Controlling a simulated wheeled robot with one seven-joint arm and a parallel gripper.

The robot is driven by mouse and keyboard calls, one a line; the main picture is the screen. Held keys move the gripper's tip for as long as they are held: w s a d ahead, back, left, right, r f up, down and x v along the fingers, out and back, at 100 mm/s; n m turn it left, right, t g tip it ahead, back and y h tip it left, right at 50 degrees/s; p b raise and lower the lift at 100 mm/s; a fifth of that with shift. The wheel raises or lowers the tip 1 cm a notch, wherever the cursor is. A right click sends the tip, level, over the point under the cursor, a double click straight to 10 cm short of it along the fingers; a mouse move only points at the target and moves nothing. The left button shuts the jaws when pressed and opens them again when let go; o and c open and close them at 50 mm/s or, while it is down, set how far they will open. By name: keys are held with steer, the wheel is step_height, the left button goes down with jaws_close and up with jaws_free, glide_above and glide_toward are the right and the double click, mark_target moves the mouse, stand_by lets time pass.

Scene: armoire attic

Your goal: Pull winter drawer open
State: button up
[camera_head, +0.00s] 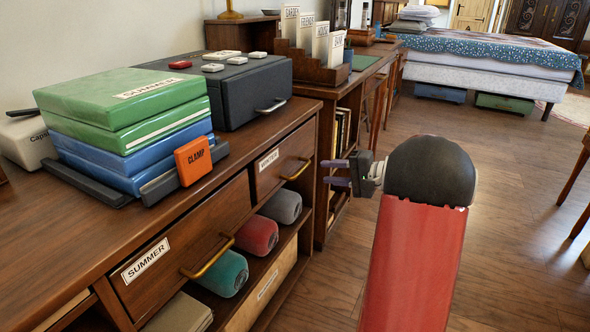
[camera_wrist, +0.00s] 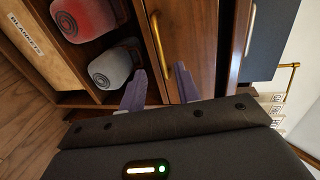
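The winter drawer (camera_head: 283,155) is in the front of the wooden cabinet, with a WINTER label (camera_head: 269,160) and a brass bar handle (camera_head: 297,170). Its front looks flush with the cabinet. My gripper (camera_head: 336,173) is to the right of the handle, apart from it, with its fingers pointing towards the cabinet. In the wrist view, my gripper (camera_wrist: 159,70) has its two purple fingers spread with nothing between them.
The summer drawer (camera_head: 185,250) is beside it, closed. Rolled blankets (camera_head: 282,207) lie on the shelf below. A dark box (camera_head: 250,95), stacked green and blue cases (camera_head: 130,120) and an orange clamp (camera_head: 193,160) stand on top. The floor (camera_head: 520,230) at right is mostly clear.

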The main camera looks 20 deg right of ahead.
mark_target(303, 170)
steer(key=x, duration=0.7)
steer(key=shift+w+a, duration=0.15)
steer(key=shift+w, duration=0.15)
jaws_close()
